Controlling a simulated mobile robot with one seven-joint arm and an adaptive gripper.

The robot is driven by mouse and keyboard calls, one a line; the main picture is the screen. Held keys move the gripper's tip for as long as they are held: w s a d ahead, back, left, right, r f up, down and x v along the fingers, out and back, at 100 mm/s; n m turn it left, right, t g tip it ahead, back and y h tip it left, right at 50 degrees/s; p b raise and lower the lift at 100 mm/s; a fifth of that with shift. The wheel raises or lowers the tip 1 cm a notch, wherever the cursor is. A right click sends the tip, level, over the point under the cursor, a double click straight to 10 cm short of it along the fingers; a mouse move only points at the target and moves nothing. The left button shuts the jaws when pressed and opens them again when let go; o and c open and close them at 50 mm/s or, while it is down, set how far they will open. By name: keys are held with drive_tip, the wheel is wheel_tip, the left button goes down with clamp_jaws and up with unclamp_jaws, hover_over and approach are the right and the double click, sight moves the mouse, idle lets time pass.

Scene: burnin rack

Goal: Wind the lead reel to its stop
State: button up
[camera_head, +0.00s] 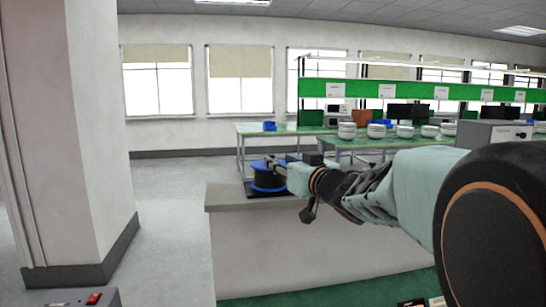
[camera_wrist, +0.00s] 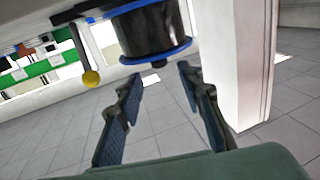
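The lead reel has a black drum between blue flanges. In the head view the reel (camera_head: 268,178) stands on the near end of a grey counter (camera_head: 300,240). In the wrist view the reel (camera_wrist: 152,32) fills the top middle, beyond the fingertips. A dark crank arm (camera_wrist: 79,45) with a yellow knob (camera_wrist: 91,79) sticks out left of the drum. My gripper (camera_wrist: 160,80) is open, with its two dark fingers apart and nothing between them. The knob is outside the fingers, left of the left one. In the head view my wrist partly hides the reel's right side.
A white pillar (camera_head: 95,130) stands left of the counter, with open floor (camera_head: 170,210) between them. Green-topped benches (camera_head: 275,129) with white bowls (camera_head: 376,130) and equipment stand behind. A grey box with a red switch (camera_head: 93,298) is at the lower left.

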sight(270, 155)
drive_tip(key=x, duration=0.7)
drive_tip(key=shift+w+p, duration=0.15)
drive_tip(key=shift+p, duration=0.2)
clamp_jaws()
